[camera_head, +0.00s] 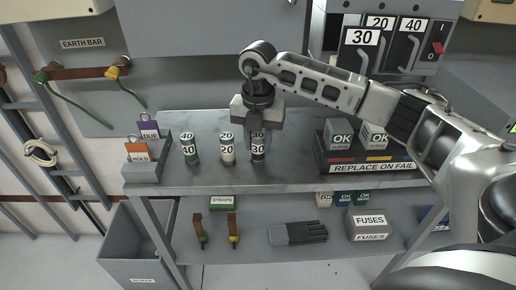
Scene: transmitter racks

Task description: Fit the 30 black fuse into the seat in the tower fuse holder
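The 30 black fuse (258,153) stands upright on the grey shelf, at the right end of a row of three fuses. My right gripper (259,136) points down over it, with its fingers at the fuse's upper part. I cannot tell whether they are shut on it or only around it. The tower fuse holder at the upper right has a black front marked 30 (362,39), beside others marked 20 and 40 with grey handles. Its seat cannot be made out. My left gripper is not in view.
The 20 fuse (227,149) and the 40 fuse (189,149) stand left of the 30 fuse. Padlocks on a block (146,171) are at the shelf's left end. A black tray (368,169) labelled REPLACE ON FAIL holds OK boxes at right. A glove (298,233) lies below.

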